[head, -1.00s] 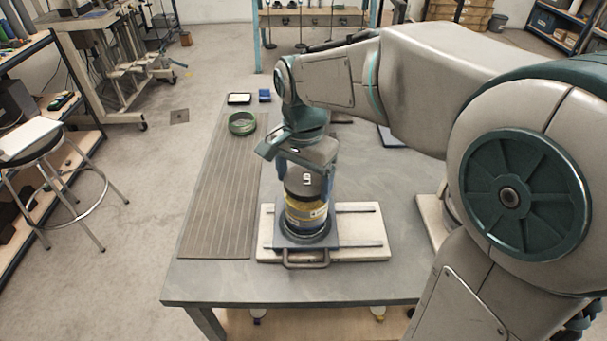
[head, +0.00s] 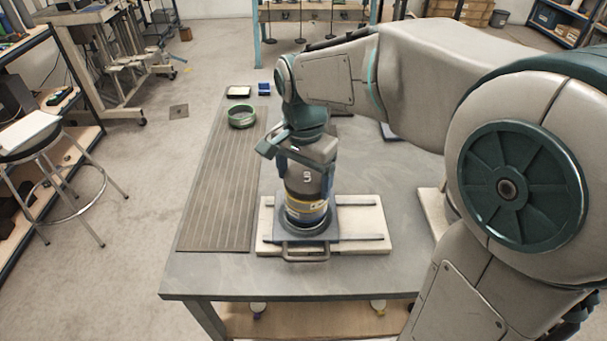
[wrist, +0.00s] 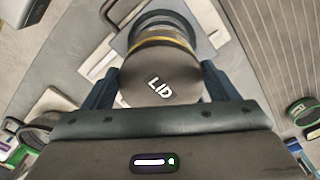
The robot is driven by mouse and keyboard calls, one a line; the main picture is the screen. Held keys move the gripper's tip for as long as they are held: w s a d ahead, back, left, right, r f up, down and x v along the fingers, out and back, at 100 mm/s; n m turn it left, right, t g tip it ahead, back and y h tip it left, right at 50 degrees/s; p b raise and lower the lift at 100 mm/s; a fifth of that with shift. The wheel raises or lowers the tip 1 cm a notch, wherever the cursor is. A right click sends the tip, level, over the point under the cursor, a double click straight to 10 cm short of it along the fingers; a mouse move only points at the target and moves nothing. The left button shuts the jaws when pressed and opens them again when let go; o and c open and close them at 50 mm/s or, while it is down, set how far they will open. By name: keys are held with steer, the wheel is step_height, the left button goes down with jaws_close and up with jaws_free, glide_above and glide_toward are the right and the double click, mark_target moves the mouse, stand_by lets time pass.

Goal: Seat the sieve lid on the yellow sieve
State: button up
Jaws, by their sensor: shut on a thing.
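My gripper (head: 305,176) is shut on the grey sieve lid (head: 300,187), which reads "LID" in the wrist view (wrist: 160,75). The fingers grip it from two sides. The yellow sieve (head: 306,209) stands upright directly below the lid; its yellow band also shows in the wrist view (wrist: 166,41). The lid looks upright and in line with the sieve. Its lower edge meets or covers the top of the yellow band. I cannot tell whether it is fully down, as the rim is hidden.
The sieve stands on a dark plate with a front handle (head: 306,257) on a pale base (head: 362,228). A green ring (head: 242,117) lies on the ribbed mat (head: 215,195) at left. A blue block (head: 264,88) is farther back. The table front is clear.

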steer(key=shift+f, duration=0.1)
steer(key=o, duration=1)
step_height(320, 180, up, 14)
steer(key=shift+f+p, duration=0.1)
steer(key=shift+p, duration=0.2)
